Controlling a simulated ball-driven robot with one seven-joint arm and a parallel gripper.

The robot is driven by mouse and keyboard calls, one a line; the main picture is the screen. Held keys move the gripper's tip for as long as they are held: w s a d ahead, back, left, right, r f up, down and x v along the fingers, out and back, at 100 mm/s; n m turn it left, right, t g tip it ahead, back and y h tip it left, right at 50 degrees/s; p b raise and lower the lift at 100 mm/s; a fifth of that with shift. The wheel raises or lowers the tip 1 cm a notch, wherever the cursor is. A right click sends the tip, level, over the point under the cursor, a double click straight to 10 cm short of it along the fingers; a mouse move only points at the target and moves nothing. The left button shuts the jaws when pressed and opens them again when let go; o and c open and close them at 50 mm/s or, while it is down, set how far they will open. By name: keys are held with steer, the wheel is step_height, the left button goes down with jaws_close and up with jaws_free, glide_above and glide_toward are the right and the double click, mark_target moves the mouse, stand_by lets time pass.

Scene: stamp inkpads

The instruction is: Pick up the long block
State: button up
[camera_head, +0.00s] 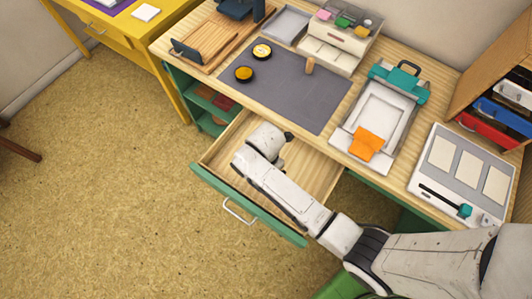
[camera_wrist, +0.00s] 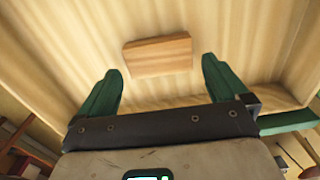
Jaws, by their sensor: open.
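The long block is a plain wooden bar (camera_wrist: 158,55). In the wrist view it lies flat on the drawer floor, crosswise and slightly tilted in the picture. My gripper (camera_wrist: 162,72) is open, with its two green fingers apart and the block just beyond their tips, across the gap between them. The fingers do not visibly touch it. In the head view my gripper (camera_head: 288,136) is over the open drawer, and the block is hidden behind my arm.
The drawer (camera_head: 222,190) is pulled out from the desk; its green front and walls surround my gripper. Above it, the desk holds a grey mat (camera_head: 300,95) with two round inkpads (camera_head: 243,74) and a small wooden stamp (camera_head: 309,66). A teal-and-white press (camera_head: 380,105) stands to the right.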

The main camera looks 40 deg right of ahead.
step_height(320, 180, down, 4)
steer(key=shift+w+d+f, duration=0.1)
steer(key=c, duration=0.7)
